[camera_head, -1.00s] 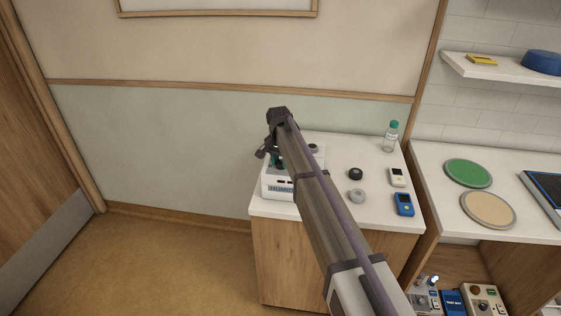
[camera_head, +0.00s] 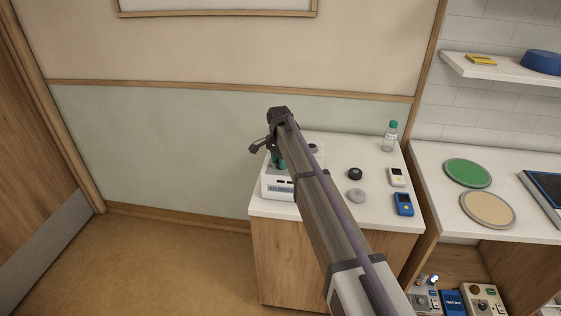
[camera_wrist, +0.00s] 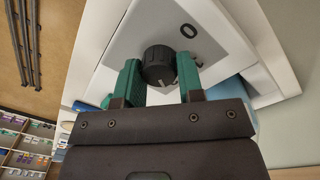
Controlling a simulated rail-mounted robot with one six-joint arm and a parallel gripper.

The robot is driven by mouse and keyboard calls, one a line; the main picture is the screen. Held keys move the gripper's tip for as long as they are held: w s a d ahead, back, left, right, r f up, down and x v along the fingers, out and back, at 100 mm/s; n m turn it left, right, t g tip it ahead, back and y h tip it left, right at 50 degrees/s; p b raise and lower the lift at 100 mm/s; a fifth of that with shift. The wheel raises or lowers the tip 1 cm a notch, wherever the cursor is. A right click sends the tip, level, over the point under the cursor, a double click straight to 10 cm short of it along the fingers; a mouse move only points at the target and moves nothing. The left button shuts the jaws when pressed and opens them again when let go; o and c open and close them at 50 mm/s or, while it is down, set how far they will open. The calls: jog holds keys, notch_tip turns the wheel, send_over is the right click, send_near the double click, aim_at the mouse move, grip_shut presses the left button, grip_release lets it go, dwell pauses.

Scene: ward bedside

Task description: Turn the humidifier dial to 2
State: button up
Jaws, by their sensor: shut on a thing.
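The humidifier (camera_head: 276,190) is a white box on the left of the bedside cabinet top, its front lettering partly covered by my arm. In the wrist view its grey top panel (camera_wrist: 130,47) carries a black ribbed dial (camera_wrist: 158,60). A printed 0 shows beside the dial; another mark is partly hidden behind a finger. My gripper (camera_wrist: 160,75) has its green fingers on opposite sides of the dial and is shut on it. In the head view my gripper (camera_head: 279,163) is over the humidifier, and the dial is hidden. I cannot read the dial's setting.
On the cabinet top (camera_head: 330,206) stand a black knob-like piece (camera_head: 355,174), a grey one (camera_head: 356,196), a white device (camera_head: 397,177), a blue device (camera_head: 403,204) and a clear bottle (camera_head: 390,140). A wall is close behind.

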jog(key=o, duration=0.9)
jog(key=shift+o, duration=0.2)
jog(key=shift+r, duration=0.15)
notch_tip(320, 180, up, 11)
jog(key=p, duration=1.1)
jog(key=shift+w+a+f, duration=0.2)
